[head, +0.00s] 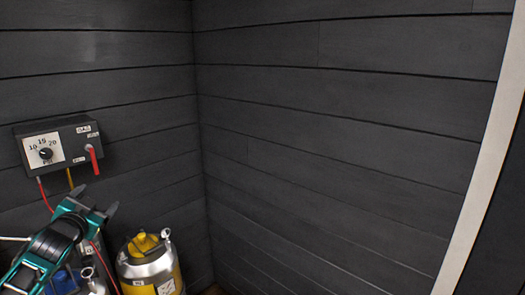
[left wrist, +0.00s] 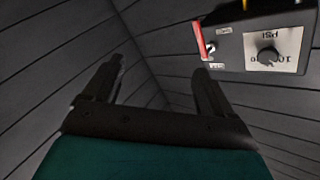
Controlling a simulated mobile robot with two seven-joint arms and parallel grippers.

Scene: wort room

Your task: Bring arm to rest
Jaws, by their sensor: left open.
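My left gripper (head: 98,207) is at the lower left of the head view, on a teal and black arm. Its two dark fingers stand apart with nothing between them, as the left wrist view (left wrist: 158,85) also shows. It is in front of and below a wall-mounted control box (head: 64,147), apart from it as far as I can tell. The box has a white dial plate marked 10, 15, 20 and a red lever. In the left wrist view the box (left wrist: 262,38) appears upside down at the upper right. My right gripper is in neither view.
A silver and yellow keg (head: 150,268) stands on the floor by the corner. Another metal vessel with blue (head: 68,282) is partly hidden behind my left arm. Red and yellow hoses hang from the box. Dark plank walls (head: 340,130) meet in a corner; a white trim (head: 484,170) is at right.

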